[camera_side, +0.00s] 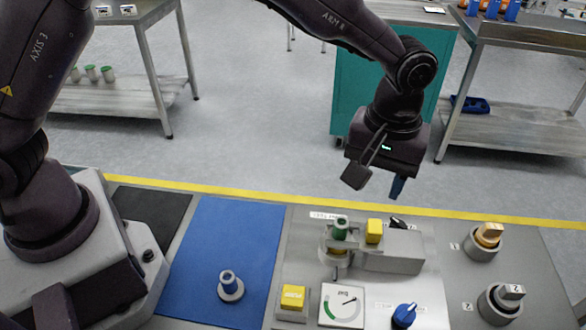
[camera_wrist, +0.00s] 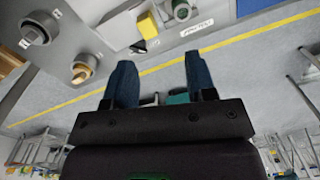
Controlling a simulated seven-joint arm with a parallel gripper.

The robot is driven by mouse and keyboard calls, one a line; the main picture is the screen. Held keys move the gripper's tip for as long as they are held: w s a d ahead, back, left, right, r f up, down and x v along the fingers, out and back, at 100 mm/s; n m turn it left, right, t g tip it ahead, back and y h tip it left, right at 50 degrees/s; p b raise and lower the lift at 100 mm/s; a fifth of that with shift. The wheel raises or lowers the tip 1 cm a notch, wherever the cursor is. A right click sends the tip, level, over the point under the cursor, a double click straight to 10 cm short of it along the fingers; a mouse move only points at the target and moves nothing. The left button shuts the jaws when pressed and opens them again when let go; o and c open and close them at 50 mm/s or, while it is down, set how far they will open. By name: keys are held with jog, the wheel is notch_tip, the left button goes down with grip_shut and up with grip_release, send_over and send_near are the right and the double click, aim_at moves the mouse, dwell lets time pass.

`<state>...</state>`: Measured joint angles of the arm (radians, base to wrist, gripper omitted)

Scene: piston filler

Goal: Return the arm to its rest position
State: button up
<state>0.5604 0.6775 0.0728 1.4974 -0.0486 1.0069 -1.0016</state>
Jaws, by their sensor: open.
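My gripper (camera_side: 397,187) hangs in the air above the back part of the bench, past the filler panel, near the yellow line. In the wrist view its two blue fingers (camera_wrist: 158,75) stand apart with nothing between them. The piston filler (camera_side: 400,250) is a grey block with a green-topped piece (camera_side: 341,228) and a yellow block (camera_side: 374,231) on it. My gripper is above and behind it, touching nothing.
A blue mat (camera_side: 225,245) holds a small blue-and-grey part (camera_side: 230,285). On the panel are a yellow button (camera_side: 293,297), a gauge (camera_side: 342,305), a blue knob (camera_side: 404,315) and two round selectors (camera_side: 487,238), (camera_side: 502,300). Side tables (camera_side: 520,130) stand beyond. The air around my gripper is clear.

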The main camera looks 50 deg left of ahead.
jog(key=s+a+r+m+t, duration=0.3)
jog(key=s+a+r, duration=0.5)
jog(key=s+a, duration=0.2)
jog(key=s+a+r+m+t, duration=0.3)
jog(key=s+a+r, duration=0.5)
jog(key=s+a, duration=0.3)
jog(key=shift+a+r, duration=0.15)
jog(key=shift+a, duration=0.7)
jog(key=shift+o, duration=0.2)
